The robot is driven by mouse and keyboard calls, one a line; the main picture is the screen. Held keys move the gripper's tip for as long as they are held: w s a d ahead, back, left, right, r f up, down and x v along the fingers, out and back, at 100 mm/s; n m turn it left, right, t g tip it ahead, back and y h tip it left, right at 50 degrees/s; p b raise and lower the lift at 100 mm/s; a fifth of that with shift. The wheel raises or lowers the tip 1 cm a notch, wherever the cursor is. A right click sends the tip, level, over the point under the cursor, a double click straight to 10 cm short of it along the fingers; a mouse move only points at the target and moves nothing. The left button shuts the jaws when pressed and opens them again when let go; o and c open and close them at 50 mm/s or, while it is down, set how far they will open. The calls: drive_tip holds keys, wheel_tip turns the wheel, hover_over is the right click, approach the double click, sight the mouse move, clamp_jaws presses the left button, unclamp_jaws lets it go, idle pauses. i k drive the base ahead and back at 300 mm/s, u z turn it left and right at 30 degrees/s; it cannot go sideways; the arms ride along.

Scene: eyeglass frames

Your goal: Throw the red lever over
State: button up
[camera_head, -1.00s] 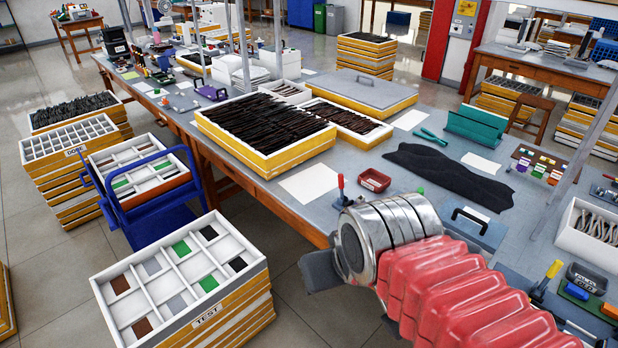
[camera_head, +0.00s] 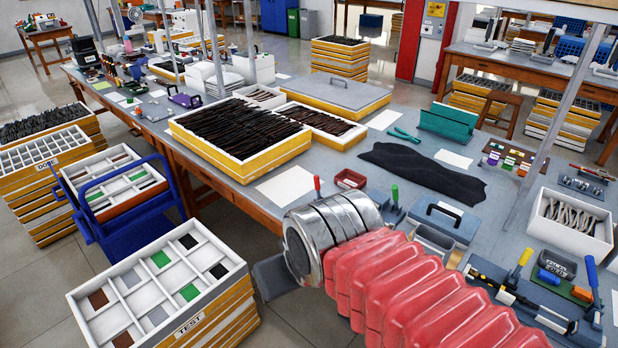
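The red lever (camera_head: 317,184) is a small upright red handle at the table's front edge. Its lower part is hidden behind my arm's metal wrist. My arm, with a red ribbed sleeve, reaches in from the lower right. Only a dark grey piece of my gripper (camera_head: 272,278) shows, at the left end of the arm, beyond the table's front edge in the picture. The lever stands up and to the right of that piece. Whether they touch or how far apart they are in depth cannot be told. The fingertips are hidden, so their opening does not show.
A red tray (camera_head: 350,179) and a green-handled tool (camera_head: 394,196) are close to the lever. A white paper (camera_head: 288,186) lies left of it. A yellow crate of dark frames (camera_head: 240,135) stands behind. TEST boxes (camera_head: 215,312) stand on the floor at lower left.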

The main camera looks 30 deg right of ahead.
sight(315, 179)
drive_tip(key=z, duration=0.05)
drive_tip(key=i, duration=1)
drive_tip(key=u, duration=0.05)
